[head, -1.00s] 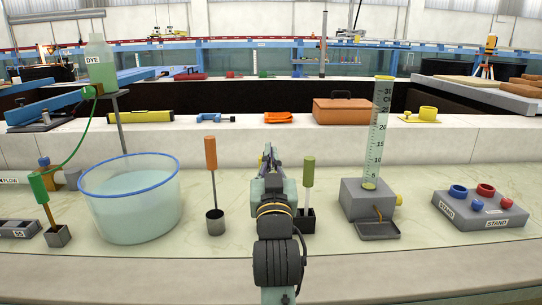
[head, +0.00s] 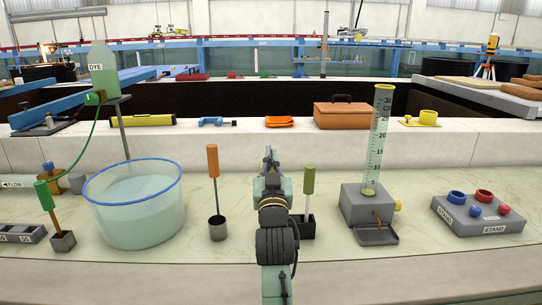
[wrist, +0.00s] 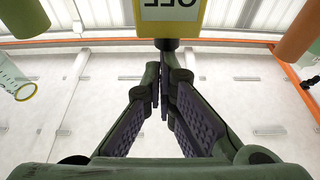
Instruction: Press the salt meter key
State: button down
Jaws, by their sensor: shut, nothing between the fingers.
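My gripper (head: 270,152) is shut and empty, its fingertips together in the wrist view (wrist: 165,108). In the head view it points away over the counter, between an orange-handled probe (head: 213,162) and a green-handled probe (head: 308,180). In the wrist view a yellow instrument with a lettered white label (wrist: 172,10) is cut off at the top edge, just beyond the fingertips. It may be the salt meter, but I cannot confirm that. No key is clearly visible. In the head view my arm hides what stands directly behind it. I cannot tell whether the fingertips touch anything.
A water-filled tub (head: 133,210) stands left, below a dye bottle (head: 103,70). A measuring cylinder (head: 378,140) on a grey base (head: 365,208) and a grey stand block (head: 475,217) are right. A white ledge (head: 270,140) runs behind. The front counter strip is clear.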

jog(key=shift+f+b, duration=0.75)
jog(key=shift+f, duration=0.45)
notch_tip(320, 180, up, 6)
jog(key=f+p, duration=0.1)
jog(key=p, duration=0.3)
jog(key=b+v, duration=0.4)
jog(key=v, duration=0.6)
jog(key=shift+s, duration=0.2)
jog(key=shift+r, duration=0.15)
